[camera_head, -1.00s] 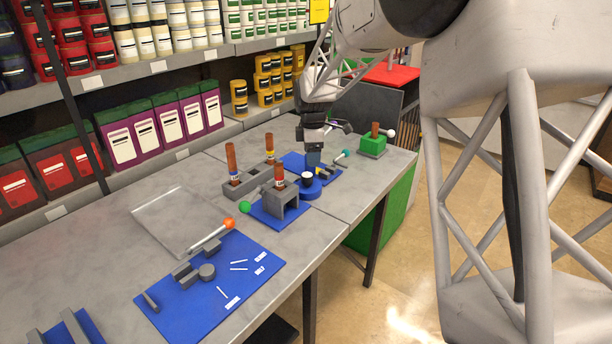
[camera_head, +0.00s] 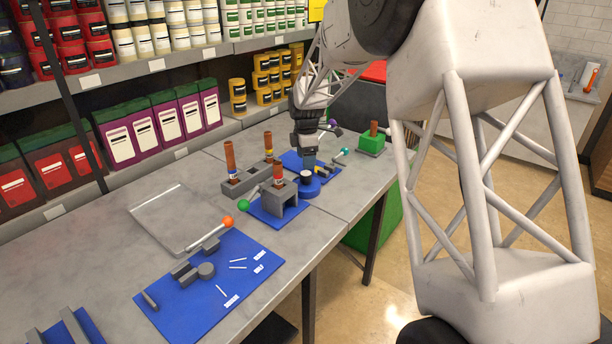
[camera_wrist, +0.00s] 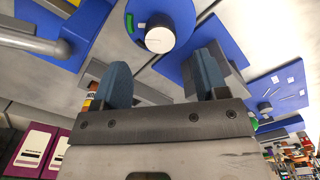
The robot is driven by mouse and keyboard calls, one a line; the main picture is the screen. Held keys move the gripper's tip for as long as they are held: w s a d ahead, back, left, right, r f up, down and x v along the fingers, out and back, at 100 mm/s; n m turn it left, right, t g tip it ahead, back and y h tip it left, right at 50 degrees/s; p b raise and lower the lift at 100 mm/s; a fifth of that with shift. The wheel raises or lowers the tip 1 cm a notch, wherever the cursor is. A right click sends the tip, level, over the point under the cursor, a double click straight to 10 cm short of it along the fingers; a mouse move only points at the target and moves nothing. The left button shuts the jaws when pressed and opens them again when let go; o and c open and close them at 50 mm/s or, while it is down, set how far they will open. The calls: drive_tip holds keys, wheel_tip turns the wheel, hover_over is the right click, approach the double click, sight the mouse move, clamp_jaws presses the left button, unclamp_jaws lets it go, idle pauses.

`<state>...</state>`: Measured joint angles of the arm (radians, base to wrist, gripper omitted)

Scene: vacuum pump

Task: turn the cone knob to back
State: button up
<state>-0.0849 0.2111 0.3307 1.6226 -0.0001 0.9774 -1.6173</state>
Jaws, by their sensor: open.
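The knob that I take for the cone knob (camera_wrist: 160,38) is a dark blue round piece with a white top on a round blue base. In the head view its white top and blue base (camera_head: 309,188) show on the table, just below my gripper (camera_head: 309,162). In the wrist view my gripper (camera_wrist: 163,75) has its two blue-grey fingers well apart with nothing between them. The knob lies beyond the fingertips, roughly centred on the gap. A green mark (camera_wrist: 129,22) shows on its base. I cannot tell which way the knob is turned.
A grey block with a reddish-brown handle (camera_head: 278,195) stands close left of the knob. A blue plate with a teal-ended lever (camera_head: 343,151) lies behind it, and a green box (camera_head: 371,143) stands to the right. Another blue plate (camera_head: 240,275) lies nearer.

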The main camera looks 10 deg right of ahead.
sight(306, 173)
drive_tip(key=shift+f, duration=3.4)
drive_tip(key=c, duration=0.9)
